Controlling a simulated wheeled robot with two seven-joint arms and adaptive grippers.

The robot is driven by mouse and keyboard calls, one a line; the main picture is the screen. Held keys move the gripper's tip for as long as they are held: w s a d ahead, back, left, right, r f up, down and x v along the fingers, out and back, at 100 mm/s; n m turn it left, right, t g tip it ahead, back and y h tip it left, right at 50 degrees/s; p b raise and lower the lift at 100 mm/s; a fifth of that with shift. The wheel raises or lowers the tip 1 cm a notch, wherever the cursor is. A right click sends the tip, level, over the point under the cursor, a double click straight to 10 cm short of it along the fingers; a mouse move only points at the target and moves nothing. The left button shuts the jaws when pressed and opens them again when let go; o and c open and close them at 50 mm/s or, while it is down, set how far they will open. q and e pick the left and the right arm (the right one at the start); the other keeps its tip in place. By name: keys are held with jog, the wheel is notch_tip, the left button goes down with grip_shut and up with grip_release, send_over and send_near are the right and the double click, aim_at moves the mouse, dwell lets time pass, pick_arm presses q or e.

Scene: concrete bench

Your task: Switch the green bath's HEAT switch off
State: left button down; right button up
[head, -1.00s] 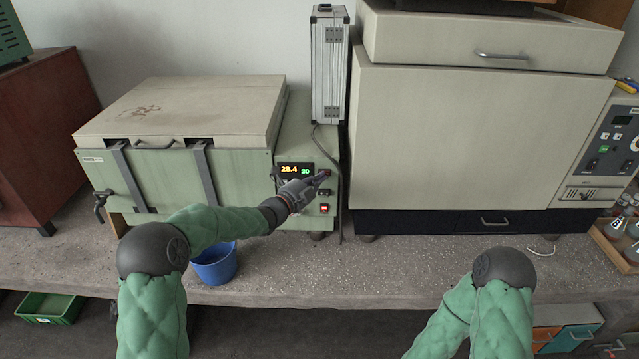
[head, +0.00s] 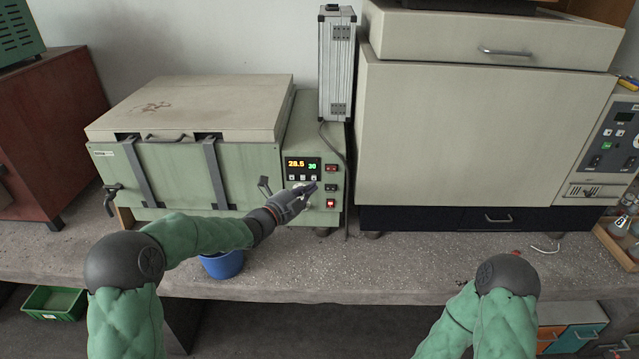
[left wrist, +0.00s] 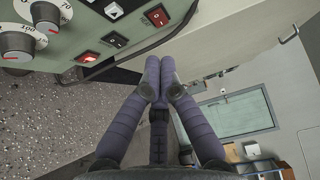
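The green bath (head: 185,172) stands at the back left of the bench with its lid down. Its control panel shows a display (head: 302,165) reading 28.5 and 30. Three rocker switches sit in a column: a red upper one (head: 331,168), a dark middle one (head: 331,188) and a brightly lit red lower one (head: 331,203). The left wrist view shows the lit switch (left wrist: 88,57), the dark one (left wrist: 116,39) and the upper one (left wrist: 157,15). My right gripper is out of view.
A blue bucket (head: 222,264) is below my left forearm. A metal case (head: 337,65) stands behind the panel, with a cable (head: 345,170) hanging beside it. A large beige oven (head: 485,125) is close on the right.

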pick_arm(q)
jog(key=v, duration=0.3)
jog(key=a+v, duration=0.1)
jog(key=v, duration=0.1)
jog(key=shift+w+d+r+p, duration=0.1)
jog(key=shift+w+r+p, duration=0.05)
jog(key=shift+w+p, duration=0.2)
jog(key=shift+w, duration=0.1)
jog(key=s+f+n+g+y, duration=0.2)
jog(key=s+f+n, duration=0.3)
jog(key=f, duration=0.5)
jog(key=s+a+f+n+g+y, duration=0.1)
jog(key=s+f+n+y, duration=0.1)
jog(key=s+f+n, duration=0.5)
jog(key=s+f+n+g+y, duration=0.2)
jog(key=f+n, duration=0.2)
jog(key=f, duration=0.8)
jog(key=s+f+n+g, duration=0.3)
jog(key=s+f+n, duration=0.1)
jog(key=s, duration=0.5)
jog(key=s+f+n+g, duration=0.3)
jog(key=s+f+n, duration=0.1)
jog(key=s, duration=0.6)
jog(key=s+f+n+g+y, duration=0.1)
jog(key=s+f+n, duration=0.3)
jog(key=s, duration=0.5)
jog(key=shift+s+f+g, duration=0.25)
jog(key=shift+f+g, duration=0.05)
jog(key=shift+g, duration=0.6)
jog(key=shift+d, duration=0.1)
